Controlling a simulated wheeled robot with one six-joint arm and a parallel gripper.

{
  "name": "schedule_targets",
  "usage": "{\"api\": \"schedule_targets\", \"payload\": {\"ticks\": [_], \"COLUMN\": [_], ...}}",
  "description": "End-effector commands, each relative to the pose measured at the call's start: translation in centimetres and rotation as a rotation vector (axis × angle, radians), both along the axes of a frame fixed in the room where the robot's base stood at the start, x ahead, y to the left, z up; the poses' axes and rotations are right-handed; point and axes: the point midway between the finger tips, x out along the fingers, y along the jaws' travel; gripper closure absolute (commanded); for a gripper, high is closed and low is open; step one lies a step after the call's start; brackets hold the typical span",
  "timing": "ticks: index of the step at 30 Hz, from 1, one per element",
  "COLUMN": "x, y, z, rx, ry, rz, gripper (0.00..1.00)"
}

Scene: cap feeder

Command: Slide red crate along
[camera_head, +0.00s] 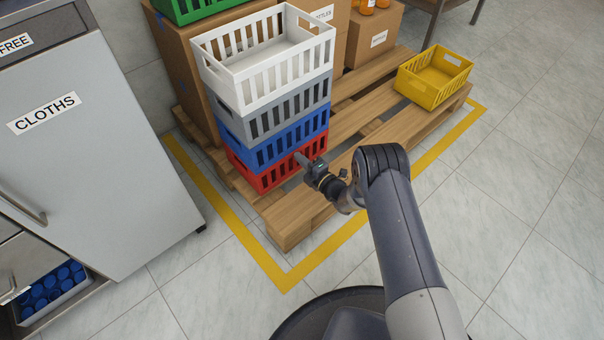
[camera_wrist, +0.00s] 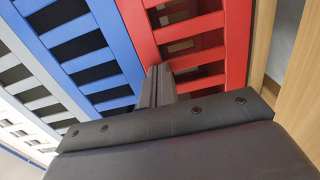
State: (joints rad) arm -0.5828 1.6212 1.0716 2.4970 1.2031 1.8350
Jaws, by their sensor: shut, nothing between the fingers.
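The red crate (camera_head: 270,178) is at the bottom of a stack on the wooden pallet. Blue (camera_head: 285,143), grey (camera_head: 280,117) and white (camera_head: 268,68) crates stand on top of it. My gripper (camera_head: 303,160) is shut and empty, with its tips at the front side of the red crate. In the wrist view the shut fingers (camera_wrist: 158,85) lie over the slatted side of the red crate (camera_wrist: 195,40), close to the edge of the blue crate (camera_wrist: 85,40). I cannot tell whether the tips touch the red crate.
The pallet (camera_head: 290,222) has bare planks right of the stack. A yellow crate (camera_head: 434,77) stands at its right end. Cardboard boxes (camera_head: 373,38) and a green crate (camera_head: 200,8) are behind. A cabinet (camera_head: 95,140) stands left. Yellow floor tape (camera_head: 262,262) borders the pallet.

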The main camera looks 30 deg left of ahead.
Motion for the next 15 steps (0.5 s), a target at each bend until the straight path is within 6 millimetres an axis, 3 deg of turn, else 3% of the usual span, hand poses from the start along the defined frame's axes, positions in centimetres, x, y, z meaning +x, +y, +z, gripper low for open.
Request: {"api": "schedule_targets", "payload": {"ticks": [15], "x": [1.0], "y": [2.6], "z": [0.2], "rx": [0.003], "ry": [-0.004], "rz": [0.003], "gripper": [1.00]}}
